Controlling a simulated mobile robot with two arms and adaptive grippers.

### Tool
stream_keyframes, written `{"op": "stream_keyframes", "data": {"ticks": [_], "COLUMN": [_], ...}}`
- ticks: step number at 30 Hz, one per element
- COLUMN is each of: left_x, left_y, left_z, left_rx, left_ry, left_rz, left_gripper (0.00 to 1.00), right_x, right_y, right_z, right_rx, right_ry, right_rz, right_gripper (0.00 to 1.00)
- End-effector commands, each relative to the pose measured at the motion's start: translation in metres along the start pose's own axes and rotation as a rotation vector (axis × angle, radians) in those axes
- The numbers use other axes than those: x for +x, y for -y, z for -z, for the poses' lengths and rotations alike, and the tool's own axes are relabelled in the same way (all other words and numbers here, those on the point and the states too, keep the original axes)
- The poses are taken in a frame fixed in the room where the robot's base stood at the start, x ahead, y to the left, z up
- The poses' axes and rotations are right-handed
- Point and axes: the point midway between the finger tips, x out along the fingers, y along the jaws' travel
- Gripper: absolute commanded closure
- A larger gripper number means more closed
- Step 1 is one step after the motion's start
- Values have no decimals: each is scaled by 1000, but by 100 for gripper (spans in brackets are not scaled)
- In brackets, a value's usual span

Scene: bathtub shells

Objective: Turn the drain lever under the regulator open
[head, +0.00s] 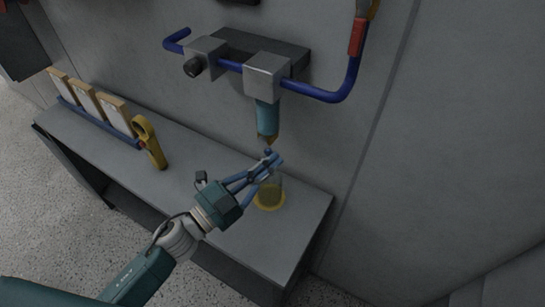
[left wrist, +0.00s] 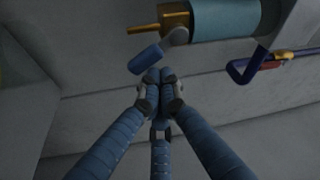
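The regulator hangs on the wall as a grey block (head: 267,73) with a teal cylinder (head: 267,117) and a brass tip below. In the left wrist view, the teal cylinder (left wrist: 225,18) and its brass nozzle (left wrist: 160,27) lie across the top. The drain lever (left wrist: 146,61) has a blue handle on a short grey arm, slanting down and left from the brass part. My left gripper (head: 268,160) is just below the brass tip. In the left wrist view its fingertips (left wrist: 160,75) are together, empty, close beside the lever handle; I cannot tell whether they touch. My right gripper is out of view.
A clear cup with a yellow base (head: 269,197) stands on the grey bench (head: 306,212), partly behind my left gripper. A blue pipe (head: 338,92) runs along the wall. A yellow tool (head: 149,141) and a blue rack of boards (head: 100,122) are at the left.

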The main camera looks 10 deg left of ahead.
Motion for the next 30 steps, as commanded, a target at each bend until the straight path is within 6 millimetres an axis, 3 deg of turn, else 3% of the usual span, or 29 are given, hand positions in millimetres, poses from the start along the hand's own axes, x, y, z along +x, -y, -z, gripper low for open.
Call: {"op": "stream_keyframes", "data": {"ticks": [13, 30], "left_x": [-6, -8], "left_y": [-5, -7], "left_z": [-16, -22], "left_rx": [330, 327], "left_ry": [1, 2], "left_rz": [-117, -115], "left_gripper": [100, 100], "right_x": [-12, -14], "right_y": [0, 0], "right_z": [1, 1], "right_rx": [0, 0], "right_ry": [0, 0], "right_rz": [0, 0], "right_gripper": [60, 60]}}
